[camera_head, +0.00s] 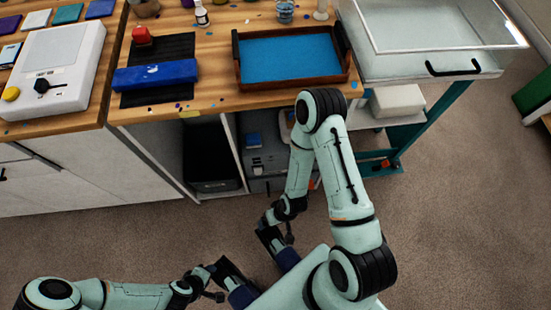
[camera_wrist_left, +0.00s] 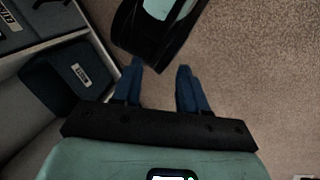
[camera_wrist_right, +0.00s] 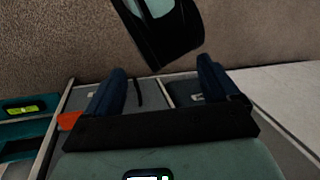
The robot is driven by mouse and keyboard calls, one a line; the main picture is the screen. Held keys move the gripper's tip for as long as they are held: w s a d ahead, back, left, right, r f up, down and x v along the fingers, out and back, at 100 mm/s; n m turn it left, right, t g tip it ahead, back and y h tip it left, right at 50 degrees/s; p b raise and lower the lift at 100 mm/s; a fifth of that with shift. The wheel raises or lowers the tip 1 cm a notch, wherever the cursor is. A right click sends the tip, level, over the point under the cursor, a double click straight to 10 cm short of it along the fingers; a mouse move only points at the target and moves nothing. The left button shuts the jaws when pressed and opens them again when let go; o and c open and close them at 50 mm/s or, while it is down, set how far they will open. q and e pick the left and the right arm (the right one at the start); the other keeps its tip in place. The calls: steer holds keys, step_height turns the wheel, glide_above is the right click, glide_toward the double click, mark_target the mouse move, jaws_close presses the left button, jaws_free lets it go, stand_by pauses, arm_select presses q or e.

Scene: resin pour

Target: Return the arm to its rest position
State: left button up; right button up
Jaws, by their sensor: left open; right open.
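My left gripper (camera_head: 243,296) is low at the bottom of the head view, over the carpet in front of the bench. Its two blue fingers (camera_wrist_left: 159,67) stand apart with nothing between them in the left wrist view. My right arm (camera_head: 345,170) is bent, with its elbow high near the bench's front edge and its forearm hanging down. My right gripper (camera_head: 287,260) is near the left one, close to my body. Its blue fingers are spread and empty in the right wrist view (camera_wrist_right: 160,66).
On the wooden bench (camera_head: 210,103) stand a blue-floored tray (camera_head: 290,60), a blue block (camera_head: 155,75) on a black mat and a white device (camera_head: 55,65). A clear-walled box (camera_head: 430,30) stands on a teal cart at right. Open shelves are below the bench. The carpet (camera_head: 450,240) is clear at right.

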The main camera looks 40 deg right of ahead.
steer(key=shift+s+d+f+m, duration=0.15)
steer(key=shift+s+d+m, duration=0.05)
steer(key=shift+m, duration=0.2)
arm_select(q)
steer(key=s+d+r+g+p, duration=0.1)
steer(key=s+r+p, duration=0.1)
steer(key=r+p, duration=0.6)
steer(key=s+d+r+g+p, duration=0.1)
steer(key=s+r+p, duration=0.1)
steer(key=r+p, duration=0.6)
steer(key=shift+r+h+p, duration=0.25)
steer(key=shift+h+p, duration=0.05)
arm_select(e)
steer(key=s+a+r+g, duration=0.1)
steer(key=s+r, duration=0.1)
steer(key=r, duration=0.6)
steer(key=s+a+r+g, duration=0.1)
steer(key=s+r, duration=0.1)
steer(key=r, duration=0.6)
steer(key=shift+r+n, duration=0.25)
steer(key=shift+n, duration=0.05)
arm_select(q)
steer(key=shift+s, duration=0.1)
arm_select(e)
steer(key=shift+s, duration=0.1)
